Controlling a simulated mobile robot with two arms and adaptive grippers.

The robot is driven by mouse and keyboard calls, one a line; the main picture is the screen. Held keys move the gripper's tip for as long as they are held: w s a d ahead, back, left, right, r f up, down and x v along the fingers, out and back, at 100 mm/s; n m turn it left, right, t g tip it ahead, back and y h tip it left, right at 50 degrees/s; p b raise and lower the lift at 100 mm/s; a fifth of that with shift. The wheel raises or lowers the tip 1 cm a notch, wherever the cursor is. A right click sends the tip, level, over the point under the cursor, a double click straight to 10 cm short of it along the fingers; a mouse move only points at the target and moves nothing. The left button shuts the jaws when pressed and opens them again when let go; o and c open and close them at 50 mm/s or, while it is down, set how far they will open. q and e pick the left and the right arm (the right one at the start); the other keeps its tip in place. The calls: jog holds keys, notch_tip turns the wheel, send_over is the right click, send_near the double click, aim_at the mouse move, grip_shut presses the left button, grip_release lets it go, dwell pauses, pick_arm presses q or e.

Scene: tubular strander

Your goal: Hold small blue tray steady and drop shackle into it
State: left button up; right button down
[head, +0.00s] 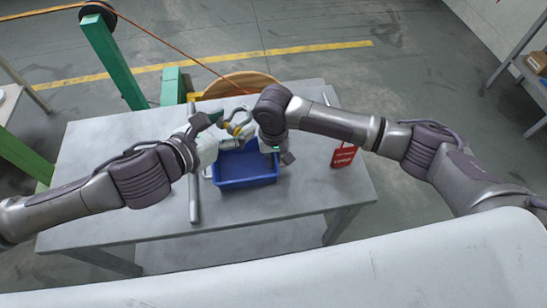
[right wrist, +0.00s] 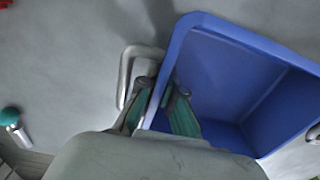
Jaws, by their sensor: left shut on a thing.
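The small blue tray (head: 247,184) stands on the grey table, empty as far as I see. My left gripper (head: 221,121) is shut on the shackle (head: 241,114), a grey bow with yellow on it, and holds it above the tray's far left edge. My right gripper (head: 272,148) is at the tray's right side, partly hidden by its own wrist. In the right wrist view, its two green-padded fingers (right wrist: 165,92) close on the tray wall (right wrist: 170,62), one inside and one outside, beside a grey metal handle (right wrist: 126,72).
A red tag-like object (head: 343,156) lies on the table (head: 300,205) to the right of the tray. A grey bar (head: 193,198) lies left of the tray. A wooden reel (head: 240,84) and green frame posts (head: 112,62) stand behind the table. The table's front right is clear.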

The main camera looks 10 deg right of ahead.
pick_arm(q)
notch_tip(320, 180, down, 10)
pick_arm(e)
jog(key=shift+d+f, duration=0.1)
dwell(1.0)
pick_arm(q)
jog(key=o, duration=1.5)
jog(key=shift+c, duration=0.2)
jog(key=shift+o, duration=0.2)
jog(key=shift+s+f, duration=0.1)
jog(key=v, duration=1.2)
